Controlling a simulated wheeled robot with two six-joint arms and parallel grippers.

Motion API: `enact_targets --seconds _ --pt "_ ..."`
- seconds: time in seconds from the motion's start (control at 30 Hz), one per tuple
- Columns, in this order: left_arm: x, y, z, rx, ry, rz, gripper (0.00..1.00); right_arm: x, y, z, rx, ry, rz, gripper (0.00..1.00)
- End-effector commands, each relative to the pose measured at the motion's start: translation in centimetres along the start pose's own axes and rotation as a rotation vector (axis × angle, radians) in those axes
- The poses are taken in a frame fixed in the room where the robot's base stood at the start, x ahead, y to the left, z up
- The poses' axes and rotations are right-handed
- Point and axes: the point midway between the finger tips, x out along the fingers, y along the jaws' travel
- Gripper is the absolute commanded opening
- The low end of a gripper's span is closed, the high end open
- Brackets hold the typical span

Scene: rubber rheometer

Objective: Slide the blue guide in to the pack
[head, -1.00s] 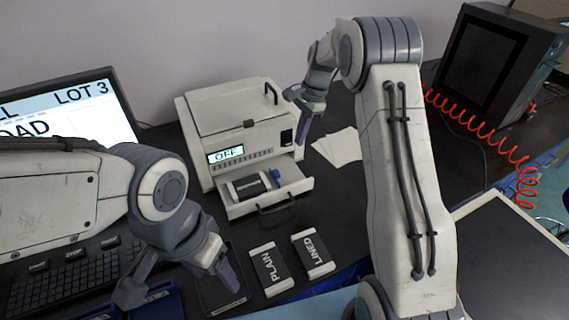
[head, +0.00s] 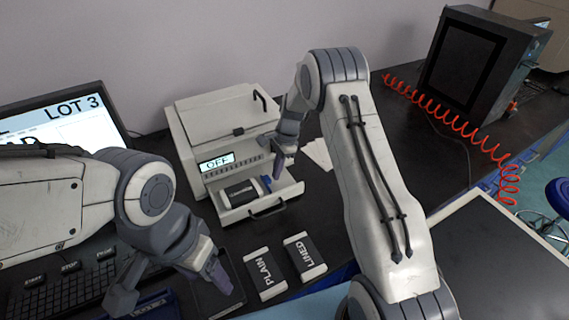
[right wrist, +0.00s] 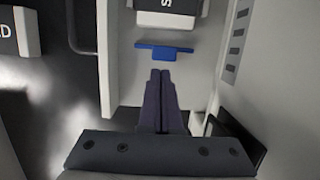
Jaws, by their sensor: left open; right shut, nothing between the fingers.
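The blue guide (head: 266,184) stands in the machine's open drawer (head: 291,192), near its right end. The dark pack with pale ends (head: 242,193) lies in the drawer to the left of the guide. In the right wrist view the blue guide (right wrist: 165,52) sits a short gap from the pale end of the pack (right wrist: 168,18). My right gripper (right wrist: 160,72) is shut and empty, its tips just short of the guide on the side away from the pack. My left gripper (head: 167,287) is open and empty above the table front, near the keyboard.
The machine (head: 222,125) reads OFF. The drawer handle (head: 268,211) sticks out in front. A monitor (head: 65,125) and keyboard (head: 60,290) are at left.

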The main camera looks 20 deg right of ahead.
Motion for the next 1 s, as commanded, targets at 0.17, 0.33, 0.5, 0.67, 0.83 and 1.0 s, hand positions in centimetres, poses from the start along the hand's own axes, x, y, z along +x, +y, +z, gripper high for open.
enact_targets --seconds 0.17,0.33,0.5,0.67,0.83,1.0 --pt "-0.1 0.0 0.0 0.0 0.0 0.0 0.68 0.1 0.0 0.4 0.0 0.0 0.0 0.0" --pt "-0.1 0.0 0.0 0.0 0.0 0.0 0.68 0.1 0.0 0.3 0.0 0.0 0.0 0.0" --pt "-0.2 0.0 0.0 0.0 0.0 0.0 0.68 0.2 0.0 1.3 -0.003 0.0 0.001 0.0" --pt "-0.6 0.0 0.0 0.0 0.0 0.0 0.68 0.8 0.0 3.7 -0.004 0.0 0.001 0.0" --pt "-0.6 0.0 0.0 0.0 0.0 0.0 0.68 1.0 0.0 4.2 0.0 0.0 -0.001 0.0" --pt "-0.6 0.0 0.0 0.0 0.0 0.0 0.68 1.0 0.0 4.2 0.0 0.0 0.0 0.0"
